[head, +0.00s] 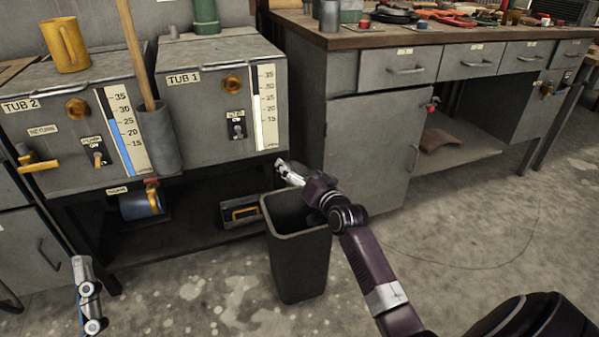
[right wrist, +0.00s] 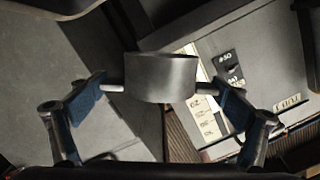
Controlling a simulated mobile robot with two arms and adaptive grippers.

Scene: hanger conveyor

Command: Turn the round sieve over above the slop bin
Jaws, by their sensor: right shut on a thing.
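The slop bin (head: 301,265) is a dark grey, open-topped bin on the floor in front of Tub 1. My right gripper (head: 288,172) is over the back of the bin's mouth in the head view. In the right wrist view my right gripper (right wrist: 163,92) is shut on the round sieve (right wrist: 162,78), a short grey cylinder. It is held from both sides, with a pale pin at each blue fingertip. Its mesh and any contents are not visible. My left gripper (head: 86,280) is low at the left edge, seen side-on; its opening is unclear.
Tub 1 (head: 200,112) and Tub 2 (head: 60,130) stand behind the bin, with switches and level scales. A grey workbench (head: 365,150) with drawers stands to the right. A yellow mug (head: 65,45) is on Tub 2. The concrete floor right of the bin is clear.

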